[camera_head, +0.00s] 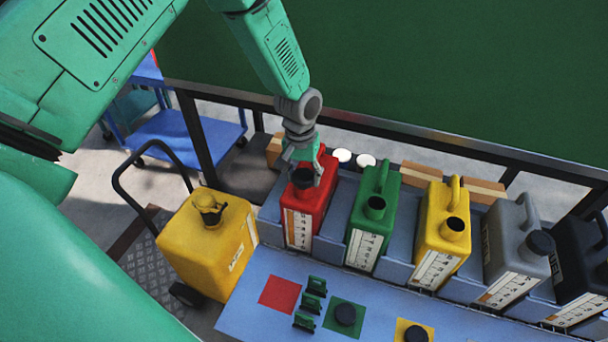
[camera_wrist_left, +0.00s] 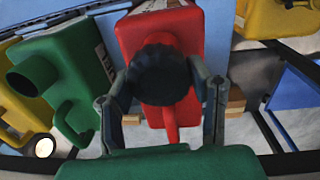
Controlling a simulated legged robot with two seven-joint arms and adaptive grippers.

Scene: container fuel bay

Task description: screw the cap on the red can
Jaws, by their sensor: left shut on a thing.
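The red can (camera_head: 299,222) stands upright in the rack at the left end of the row. It fills the middle of the left wrist view (camera_wrist_left: 188,32). A black cap (camera_head: 303,177) is at the can's mouth and hides the neck, so I cannot tell how far down it sits. My left gripper (camera_head: 305,170) reaches down from above and is shut on the cap. In the left wrist view its two fingers flank the cap (camera_wrist_left: 160,75) on both sides. My right gripper is in neither view.
The open green can (camera_head: 365,225) and open yellow can (camera_head: 441,228) stand to the right, then capped grey (camera_head: 510,255) and black cans. Black caps lie on the green (camera_head: 330,318) and yellow mats; the red mat (camera_head: 280,294) is bare. A yellow tank (camera_head: 207,250) stands left.

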